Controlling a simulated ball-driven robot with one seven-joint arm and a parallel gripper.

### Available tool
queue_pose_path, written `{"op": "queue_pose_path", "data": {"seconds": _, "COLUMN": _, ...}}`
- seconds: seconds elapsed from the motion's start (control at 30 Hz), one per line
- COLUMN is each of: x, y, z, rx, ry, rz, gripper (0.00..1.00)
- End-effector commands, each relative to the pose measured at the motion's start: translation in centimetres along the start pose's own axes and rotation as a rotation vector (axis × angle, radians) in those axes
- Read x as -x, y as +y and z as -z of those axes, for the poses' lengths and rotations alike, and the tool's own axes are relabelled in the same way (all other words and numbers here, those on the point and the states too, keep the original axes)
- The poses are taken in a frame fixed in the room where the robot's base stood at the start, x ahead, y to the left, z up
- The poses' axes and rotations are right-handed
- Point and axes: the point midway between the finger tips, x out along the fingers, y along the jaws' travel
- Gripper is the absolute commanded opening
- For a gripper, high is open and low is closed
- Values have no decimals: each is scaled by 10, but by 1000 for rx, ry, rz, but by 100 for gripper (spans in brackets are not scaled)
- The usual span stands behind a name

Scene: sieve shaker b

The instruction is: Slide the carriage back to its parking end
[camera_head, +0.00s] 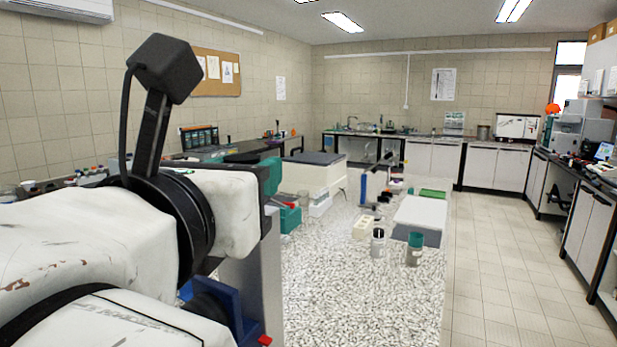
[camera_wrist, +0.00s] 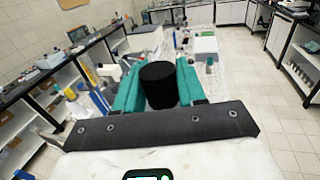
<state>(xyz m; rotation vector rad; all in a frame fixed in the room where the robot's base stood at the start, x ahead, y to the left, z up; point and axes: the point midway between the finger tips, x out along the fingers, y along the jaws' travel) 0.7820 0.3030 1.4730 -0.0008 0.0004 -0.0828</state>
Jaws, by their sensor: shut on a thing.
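In the wrist view, my gripper (camera_wrist: 158,75) has its two teal fingers on either side of a black round knob (camera_wrist: 159,86), one finger touching each side. The knob looks upright, and what it is fixed to is hidden beneath it and by my gripper. I take it for the carriage's handle, but cannot confirm this. In the head view, my arm covers the left, and a teal finger (camera_head: 272,175) shows at its end; the knob is hidden there. The carriage body and its parking end cannot be made out clearly in either view.
A speckled bench top (camera_head: 360,290) is clear at the front. On it stand a glass jar (camera_head: 378,244), a teal-topped jar (camera_head: 415,250), a white-topped box (camera_head: 421,215) and a large cream machine (camera_head: 312,174). Tiled floor (camera_head: 500,265) is open to the right.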

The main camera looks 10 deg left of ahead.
Motion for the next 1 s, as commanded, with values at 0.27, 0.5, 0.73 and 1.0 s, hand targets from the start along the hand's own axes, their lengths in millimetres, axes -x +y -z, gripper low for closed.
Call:
{"op": "queue_pose_path", "data": {"seconds": 0.27, "x": 1, "y": -3, "z": 0, "rx": -2, "ry": 0, "rz": 6, "gripper": 0}}
{"op": "queue_pose_path", "data": {"seconds": 0.5, "x": 0, "y": -3, "z": 0, "rx": -1, "ry": 0, "rz": 5, "gripper": 60}}
{"op": "queue_pose_path", "data": {"seconds": 0.73, "x": 1, "y": -2, "z": 0, "rx": -1, "ry": 0, "rz": 4, "gripper": 60}}
{"op": "queue_pose_path", "data": {"seconds": 1.0, "x": 33, "y": -1, "z": 2, "rx": -2, "ry": -1, "rz": 0, "gripper": 60}}
